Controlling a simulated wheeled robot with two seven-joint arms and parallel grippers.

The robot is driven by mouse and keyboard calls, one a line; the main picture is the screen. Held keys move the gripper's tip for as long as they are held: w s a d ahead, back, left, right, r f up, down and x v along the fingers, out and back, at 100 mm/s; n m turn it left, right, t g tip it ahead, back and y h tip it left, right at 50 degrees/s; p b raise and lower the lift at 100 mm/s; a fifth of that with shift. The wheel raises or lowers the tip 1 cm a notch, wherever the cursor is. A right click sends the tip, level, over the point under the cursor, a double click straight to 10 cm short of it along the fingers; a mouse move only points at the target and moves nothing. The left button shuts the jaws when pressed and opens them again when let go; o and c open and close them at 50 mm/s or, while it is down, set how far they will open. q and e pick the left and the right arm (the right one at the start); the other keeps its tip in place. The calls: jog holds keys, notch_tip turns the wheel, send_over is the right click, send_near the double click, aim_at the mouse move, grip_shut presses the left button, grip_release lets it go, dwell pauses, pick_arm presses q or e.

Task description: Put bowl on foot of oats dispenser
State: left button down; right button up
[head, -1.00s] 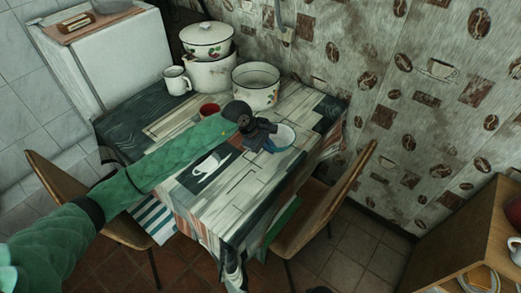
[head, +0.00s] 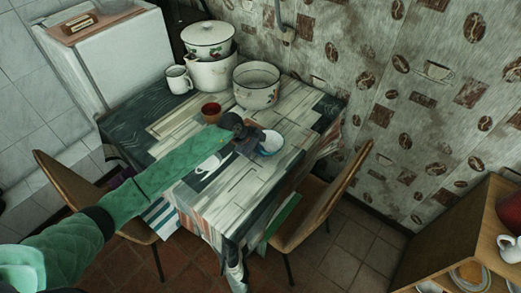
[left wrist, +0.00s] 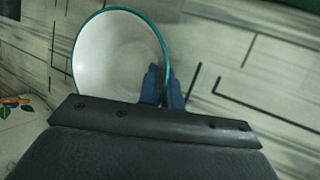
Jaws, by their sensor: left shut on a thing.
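The bowl (head: 270,143) is small and white inside with a blue-teal rim. It is at the right part of the table in the head view. My left gripper (head: 258,144) is shut on its rim. In the left wrist view the bowl (left wrist: 112,55) faces the camera with its open side, and the blue fingers of my left gripper (left wrist: 164,88) pinch its right edge, one inside and one outside. I cannot tell whether the bowl touches the tabletop. I cannot make out an oats dispenser in these frames. My right gripper is not in view.
The table (head: 225,200) has a patterned wood-plank cover. Chairs flank the table. A wooden shelf (head: 450,250) is at right.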

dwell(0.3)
pick_arm(q)
jog(key=c, duration=1.6)
grip_release()
